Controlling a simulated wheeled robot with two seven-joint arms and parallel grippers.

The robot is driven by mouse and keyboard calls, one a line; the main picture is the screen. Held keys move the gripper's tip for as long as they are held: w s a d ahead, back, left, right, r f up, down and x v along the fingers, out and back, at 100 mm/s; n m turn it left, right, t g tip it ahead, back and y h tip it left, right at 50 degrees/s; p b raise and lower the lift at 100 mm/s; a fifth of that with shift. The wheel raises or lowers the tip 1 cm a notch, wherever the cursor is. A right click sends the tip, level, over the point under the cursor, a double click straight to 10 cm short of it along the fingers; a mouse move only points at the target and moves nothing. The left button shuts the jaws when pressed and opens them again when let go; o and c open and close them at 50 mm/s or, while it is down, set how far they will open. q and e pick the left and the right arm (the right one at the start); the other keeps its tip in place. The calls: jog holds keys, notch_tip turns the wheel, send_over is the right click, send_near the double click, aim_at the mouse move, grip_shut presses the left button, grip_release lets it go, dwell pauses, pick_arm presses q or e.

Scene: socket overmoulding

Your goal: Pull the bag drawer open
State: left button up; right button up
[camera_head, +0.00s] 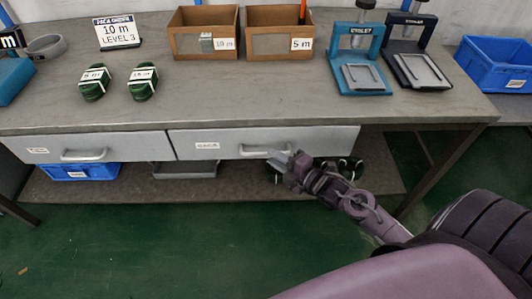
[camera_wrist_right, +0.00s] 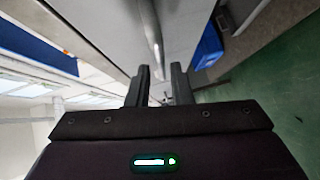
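The right-hand drawer (camera_head: 220,146) under the workbench has a grey front with a small white label that looks like "BAGS". Its front looks flush with the drawer beside it, so it looks closed. A bar handle (camera_head: 255,152) sits on its front. My right gripper (camera_head: 284,158) is at the right end of this handle. In the right wrist view, the fingers (camera_wrist_right: 161,80) are apart, with the handle (camera_wrist_right: 153,32) running ahead of the gap between them. Contact cannot be told. My left gripper is not in view.
A second drawer (camera_head: 95,150) is on the left. On the bench stand two cardboard boxes (camera_head: 207,45), green coils (camera_head: 143,84), a sign (camera_head: 117,32) and two presses (camera_head: 358,72). A blue crate (camera_head: 497,65) is at right. A lower shelf (camera_head: 230,184) holds dark items.

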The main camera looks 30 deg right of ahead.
jog(key=shift+x, duration=2.1)
jog(key=shift+c, duration=0.4)
grip_shut()
